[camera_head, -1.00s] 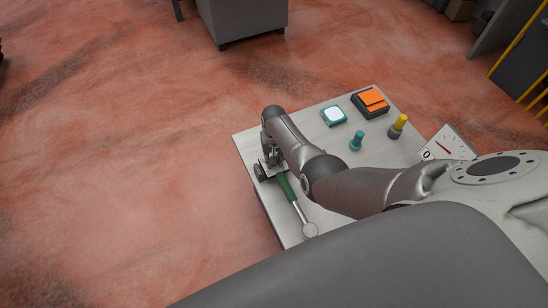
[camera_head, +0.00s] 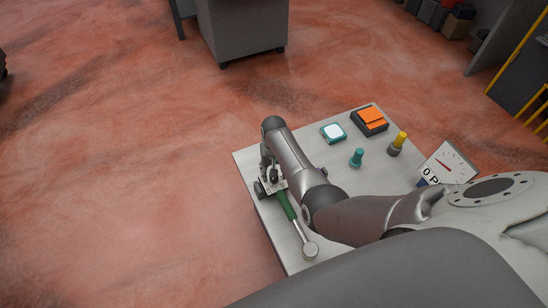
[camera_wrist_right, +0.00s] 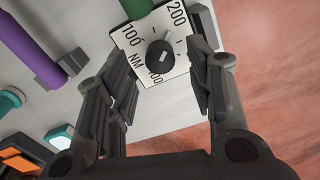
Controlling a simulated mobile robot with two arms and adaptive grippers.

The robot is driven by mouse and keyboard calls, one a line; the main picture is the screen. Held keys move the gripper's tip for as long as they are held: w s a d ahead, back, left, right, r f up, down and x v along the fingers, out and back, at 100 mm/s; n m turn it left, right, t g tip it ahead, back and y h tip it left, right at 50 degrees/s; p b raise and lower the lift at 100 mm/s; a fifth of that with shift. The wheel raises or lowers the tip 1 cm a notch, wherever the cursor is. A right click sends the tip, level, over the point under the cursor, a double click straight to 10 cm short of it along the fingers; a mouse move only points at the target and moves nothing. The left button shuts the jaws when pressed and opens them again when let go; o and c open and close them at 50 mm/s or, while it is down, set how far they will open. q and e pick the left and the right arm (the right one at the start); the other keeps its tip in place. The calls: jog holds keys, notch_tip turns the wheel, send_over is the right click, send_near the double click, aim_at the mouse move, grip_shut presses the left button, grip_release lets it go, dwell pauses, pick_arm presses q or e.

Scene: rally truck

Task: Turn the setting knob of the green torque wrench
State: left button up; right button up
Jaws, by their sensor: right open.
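The green torque wrench lies on the light worktable. In the head view its green handle (camera_head: 286,205) runs toward a round metal head (camera_head: 310,250). At the other end is a white dial plate, seen in the right wrist view (camera_wrist_right: 127,55), with 100, 200 and NM markings. A dark round setting knob (camera_wrist_right: 160,53) with a white pointer stands on this plate. My right gripper (camera_head: 268,178) is over the dial end. In the right wrist view its fingers (camera_wrist_right: 160,70) are open on either side of the knob, apparently without touching it. My left gripper is out of view.
The worktable (camera_head: 330,170) also holds a teal box (camera_head: 333,133), an orange-topped box (camera_head: 370,121), a teal knob-like piece (camera_head: 356,158), a yellow-topped piece (camera_head: 397,144) and a gauge display (camera_head: 448,163). A purple handle (camera_wrist_right: 32,48) lies near the wrench. A grey cabinet (camera_head: 240,30) stands behind.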

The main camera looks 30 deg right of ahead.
notch_tip(320, 180, up, 9)
dwell(0.4)
jog(key=shift+a+f, duration=0.1)
jog(key=shift+f, duration=0.05)
dwell(0.4)
